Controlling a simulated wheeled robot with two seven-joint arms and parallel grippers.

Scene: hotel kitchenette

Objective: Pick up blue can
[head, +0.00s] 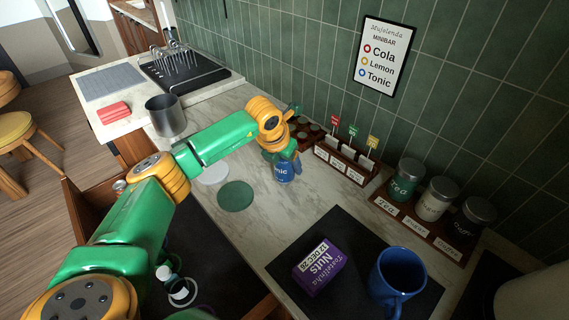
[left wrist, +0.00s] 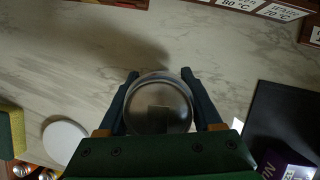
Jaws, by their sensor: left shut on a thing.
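The blue can (head: 284,172), with part of a "Tonic" label showing, is upright at the counter's middle in the head view. My left gripper (head: 283,155) comes down over it from above and is shut on it. In the left wrist view the can's round metal top (left wrist: 159,104) sits between the two dark fingers of the left gripper (left wrist: 160,88). I cannot tell whether the can's base touches the counter. My right gripper is not in view.
A green disc (head: 236,196) and a white disc (head: 214,174) lie left of the can. A wooden rack with cards (head: 341,172) stands behind it. A purple nuts box (head: 320,268) and a blue mug (head: 396,279) are on a black mat (head: 345,228). A metal pot (head: 165,117) stands further left.

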